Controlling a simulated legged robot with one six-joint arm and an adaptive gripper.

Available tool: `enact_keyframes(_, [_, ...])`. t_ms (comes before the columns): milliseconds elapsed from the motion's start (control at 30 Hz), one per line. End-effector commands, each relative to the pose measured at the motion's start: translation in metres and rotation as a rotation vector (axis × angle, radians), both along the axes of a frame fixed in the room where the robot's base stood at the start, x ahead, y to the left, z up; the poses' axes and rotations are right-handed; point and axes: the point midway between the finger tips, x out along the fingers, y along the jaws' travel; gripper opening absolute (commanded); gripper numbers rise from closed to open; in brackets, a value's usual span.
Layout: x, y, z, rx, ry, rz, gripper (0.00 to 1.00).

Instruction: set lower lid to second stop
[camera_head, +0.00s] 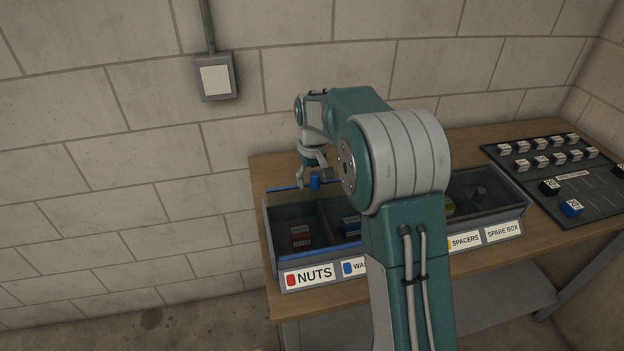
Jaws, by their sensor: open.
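A long grey bin box (276,273) stands on the wooden bench, with compartments labelled NUTS, "WA…", SPACERS and SPARE BOX. A dark see-through cover with a thin blue edge (284,188) seems to lie over the left compartments; I cannot tell which lid is the lower one or at which stop it sits. A small blue knob (315,181) stands near the box's back edge. My gripper (313,176) is open and points down at the blue knob, with its fingers around or just beside it. I cannot tell whether they touch. My arm hides the middle of the box.
A dark board (610,204) with rows of small labelled blocks and a blue block (571,208) lies at the right of the bench (262,170). A grey wall box (214,78) hangs on the block wall behind. Bare bench shows behind the box.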

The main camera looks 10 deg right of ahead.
Motion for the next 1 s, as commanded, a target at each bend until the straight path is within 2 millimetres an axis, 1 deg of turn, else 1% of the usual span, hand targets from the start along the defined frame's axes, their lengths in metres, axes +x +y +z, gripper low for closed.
enact_keyframes(267, [0.000, 0.001, -0.003, -0.001, 0.000, -0.001, 0.71])
enact_keyframes(300, [0.000, 0.001, -0.003, -0.001, 0.000, -0.001, 0.62])
enact_keyframes(367, [0.000, 0.001, -0.003, -0.001, 0.000, -0.001, 0.35])
enact_keyframes(400, [0.000, 0.001, -0.003, -0.001, 0.000, -0.001, 0.17])
enact_keyframes(433, [0.000, 0.001, -0.003, -0.001, 0.000, -0.001, 0.04])
enact_keyframes(467, [0.000, 0.001, -0.003, -0.001, 0.000, -0.001, 0.00])
enact_keyframes(667, [0.000, 0.000, -0.003, 0.000, 0.001, -0.002, 0.00])
enact_keyframes(733, [0.000, -0.007, -0.003, 0.000, 0.001, -0.003, 0.00])
enact_keyframes(767, [0.001, -0.012, -0.004, 0.000, 0.002, -0.004, 0.00])
enact_keyframes(867, [0.001, -0.038, -0.004, -0.001, 0.002, -0.008, 0.00])
enact_keyframes(1000, [0.000, -0.079, -0.004, 0.000, 0.003, -0.008, 0.00])
